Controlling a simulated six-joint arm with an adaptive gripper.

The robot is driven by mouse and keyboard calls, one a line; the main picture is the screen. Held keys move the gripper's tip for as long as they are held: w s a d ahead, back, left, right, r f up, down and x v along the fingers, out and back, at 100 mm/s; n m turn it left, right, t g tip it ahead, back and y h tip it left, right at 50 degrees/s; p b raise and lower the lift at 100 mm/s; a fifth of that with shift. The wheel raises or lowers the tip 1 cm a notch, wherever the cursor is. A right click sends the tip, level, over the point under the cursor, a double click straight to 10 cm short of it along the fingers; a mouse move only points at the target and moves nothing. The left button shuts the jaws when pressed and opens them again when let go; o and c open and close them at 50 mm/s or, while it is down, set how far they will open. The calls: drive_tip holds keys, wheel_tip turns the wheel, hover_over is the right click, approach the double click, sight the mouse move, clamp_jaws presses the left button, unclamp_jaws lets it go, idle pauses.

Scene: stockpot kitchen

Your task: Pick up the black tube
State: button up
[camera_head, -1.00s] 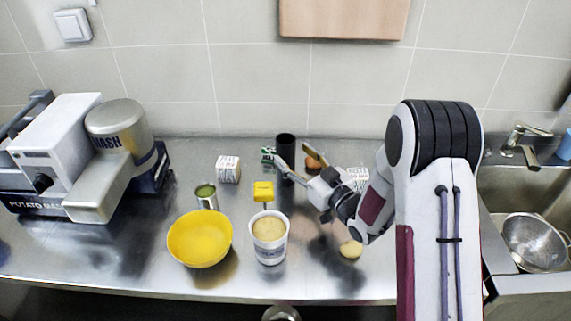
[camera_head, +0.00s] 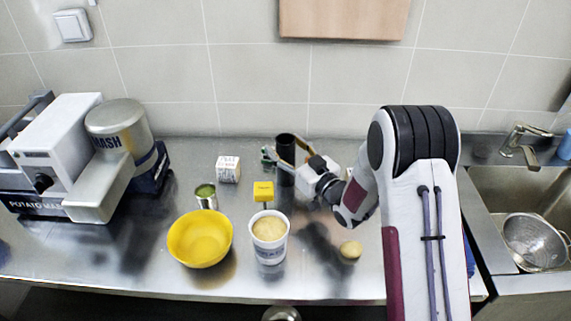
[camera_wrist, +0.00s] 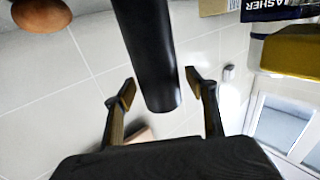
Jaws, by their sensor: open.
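The black tube (camera_head: 286,146) stands upright on the steel counter near the back wall. In the wrist view the tube (camera_wrist: 153,50) comes down from the top edge between my spread fingers. My gripper (camera_head: 283,158) is open, with one finger on each side of the tube. In the wrist view my gripper (camera_wrist: 158,88) shows a gap between each fingertip and the tube. The lower part of the tube is partly hidden by the gripper in the head view.
A white printed box (camera_head: 228,169), a yellow block (camera_head: 263,191), a can (camera_head: 206,197), a yellow bowl (camera_head: 200,239) and a white tub (camera_head: 269,246) stand to the left and in front. A round brown object (camera_wrist: 41,13) shows in the wrist view. A potato masher machine (camera_head: 120,140) stands far left.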

drive_tip(key=shift+w, duration=0.1)
idle(0.4)
clamp_jaws()
drive_tip(key=shift+r, duration=0.15)
wheel_tip(320, 180, up, 10)
idle(0.9)
idle(0.4)
